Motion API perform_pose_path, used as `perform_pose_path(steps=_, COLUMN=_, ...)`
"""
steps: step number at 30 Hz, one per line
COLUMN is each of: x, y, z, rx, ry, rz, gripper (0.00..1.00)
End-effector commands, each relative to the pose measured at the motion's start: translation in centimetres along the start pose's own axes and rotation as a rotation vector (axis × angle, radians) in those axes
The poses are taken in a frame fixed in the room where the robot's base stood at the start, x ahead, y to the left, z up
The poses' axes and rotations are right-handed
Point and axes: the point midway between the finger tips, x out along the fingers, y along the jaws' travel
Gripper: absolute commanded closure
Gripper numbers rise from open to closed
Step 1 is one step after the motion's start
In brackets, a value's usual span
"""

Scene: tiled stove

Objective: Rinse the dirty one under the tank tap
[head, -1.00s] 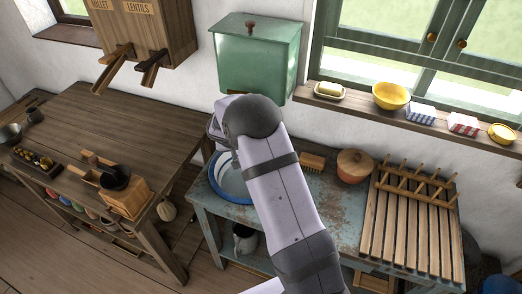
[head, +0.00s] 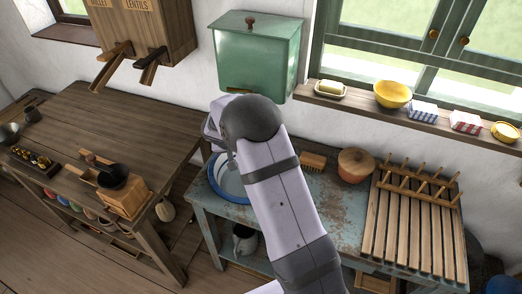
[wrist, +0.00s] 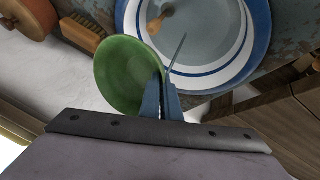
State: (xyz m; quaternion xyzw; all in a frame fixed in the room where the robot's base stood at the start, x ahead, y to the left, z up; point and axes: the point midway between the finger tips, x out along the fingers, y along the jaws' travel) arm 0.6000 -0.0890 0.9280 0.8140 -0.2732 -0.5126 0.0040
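A green bowl (wrist: 128,75) shows in the wrist view, tilted, with its inside facing the camera. My gripper (wrist: 167,88) is shut on the bowl's rim, with its two fingers close together there. The white basin with a blue rim (wrist: 252,45) lies beyond the bowl. It also shows in the head view (head: 222,184), partly behind my arm. The green tank (head: 257,62) with a red-brown knob hangs on the wall above. Its tap cannot be made out clearly. In the head view my arm hides the gripper and bowl.
A wooden-handled item (wrist: 158,20) shows at the basin. A brush (head: 313,161), a lidded pot (head: 354,165) and a slatted drying rack (head: 408,228) stand to the right on the worn blue table (head: 335,210). A yellow bowl (head: 392,94) is on the windowsill.

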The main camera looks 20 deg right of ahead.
Motion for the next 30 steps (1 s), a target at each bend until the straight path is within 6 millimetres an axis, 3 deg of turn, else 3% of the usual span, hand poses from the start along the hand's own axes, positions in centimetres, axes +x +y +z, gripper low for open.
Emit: perform_pose_path(steps=30, x=-2.6, y=2.0, z=6.0, rx=-0.001, ry=0.002, rz=0.000, gripper=1.00)
